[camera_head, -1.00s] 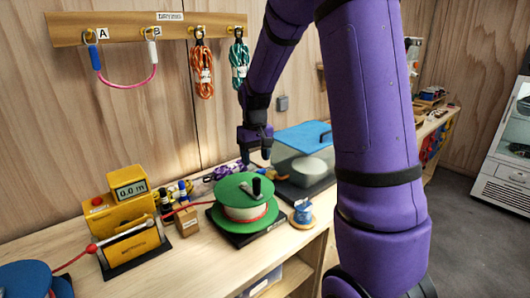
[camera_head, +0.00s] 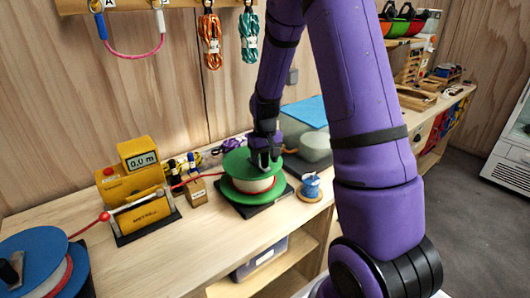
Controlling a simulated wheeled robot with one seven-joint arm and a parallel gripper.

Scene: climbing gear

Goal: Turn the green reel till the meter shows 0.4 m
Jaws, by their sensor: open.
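The green reel (camera_head: 239,164) sits on a dark base on the bench, wound with pale and red cord. Its black crank handle is mostly hidden by my gripper (camera_head: 264,165), which is at the reel's top right around the handle's place. The jaws are open; I cannot tell whether they touch the handle. The yellow meter (camera_head: 138,153) stands left of the reel and its display reads 0.0 m. A red cord (camera_head: 182,184) runs from the reel toward the meter's yellow roller unit (camera_head: 142,213).
A blue reel (camera_head: 36,252) stands at the bench's left front. A small blue spool (camera_head: 312,185) is close right of the green reel. A clear case with a blue lid (camera_head: 308,110) stands behind. A small wooden block (camera_head: 195,192) and bottles are left of the reel. The front bench top is clear.

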